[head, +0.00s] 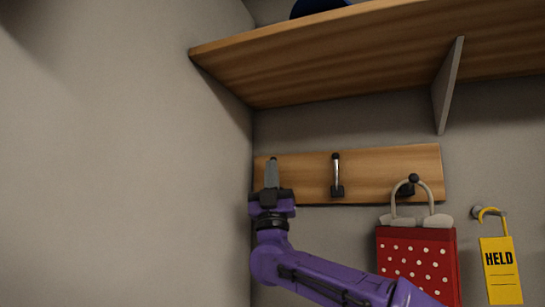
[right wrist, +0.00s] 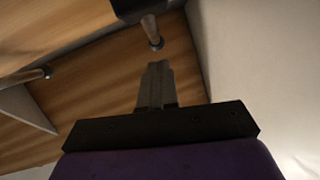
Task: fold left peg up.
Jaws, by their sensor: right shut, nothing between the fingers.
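A wooden peg board (head: 375,178) is on the back wall. The left peg is mostly hidden behind my right gripper (head: 271,165) in the head view. A dark knob (head: 273,157) shows at the fingertips, about level with the middle peg's knob. In the right wrist view the left peg (right wrist: 152,30) shows as a pale rod with a dark knob, just beyond the fingertips of my right gripper (right wrist: 157,66). The gripper is shut and empty; I cannot tell whether it touches the peg. My left gripper is out of view.
The middle peg (head: 336,173) stands folded up. The right peg (head: 408,187) carries a red dotted bag (head: 417,262). A yellow HELD tag (head: 500,270) hangs at the far right. A wooden shelf (head: 300,70) juts out above, and the side wall (head: 130,170) is close on the left.

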